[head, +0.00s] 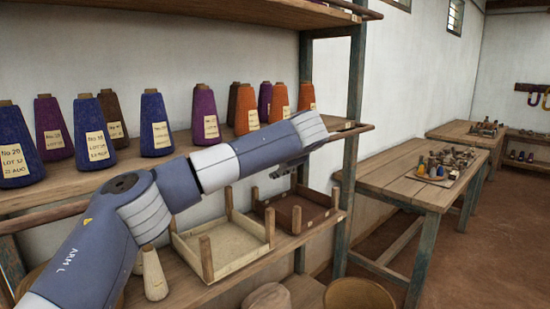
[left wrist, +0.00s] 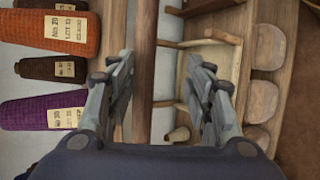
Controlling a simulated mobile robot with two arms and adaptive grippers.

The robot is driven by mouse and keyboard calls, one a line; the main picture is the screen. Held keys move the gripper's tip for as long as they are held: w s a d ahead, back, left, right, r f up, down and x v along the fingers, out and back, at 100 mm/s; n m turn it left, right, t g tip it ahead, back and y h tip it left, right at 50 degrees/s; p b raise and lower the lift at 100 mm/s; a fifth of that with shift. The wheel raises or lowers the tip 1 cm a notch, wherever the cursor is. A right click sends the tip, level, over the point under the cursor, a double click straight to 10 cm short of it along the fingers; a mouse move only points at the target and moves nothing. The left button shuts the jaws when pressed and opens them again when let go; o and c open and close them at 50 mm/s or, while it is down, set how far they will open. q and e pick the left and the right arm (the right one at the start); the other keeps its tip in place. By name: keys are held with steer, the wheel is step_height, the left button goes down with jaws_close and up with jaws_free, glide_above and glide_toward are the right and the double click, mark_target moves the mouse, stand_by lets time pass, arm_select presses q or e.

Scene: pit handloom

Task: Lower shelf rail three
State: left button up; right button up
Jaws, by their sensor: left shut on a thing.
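A round wooden shelf rail (head: 350,131) runs along the front of the middle shelf, which holds yarn cones; its left end (head: 45,218) shows too, and my left arm hides its middle. In the left wrist view the rail (left wrist: 145,50) passes upright between my left gripper's fingers (left wrist: 165,90). My left gripper (head: 294,163) is shut on the rail; the exact finger contact is hard to see. Another rail (head: 355,8) runs along the top shelf. My right gripper is in neither view.
Blue, purple, brown and orange cones (head: 203,115) stand on the middle shelf behind the rail. Below are a pale tray (head: 215,262), a brown tray (head: 283,206) and a white cone (head: 154,275). A green shelf post (head: 353,85) stands right. A wooden table (head: 400,180) is beyond.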

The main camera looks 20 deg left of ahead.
arm_select(q)
steer(key=shift+a+f, duration=0.15)
steer(key=shift+f, duration=0.25)
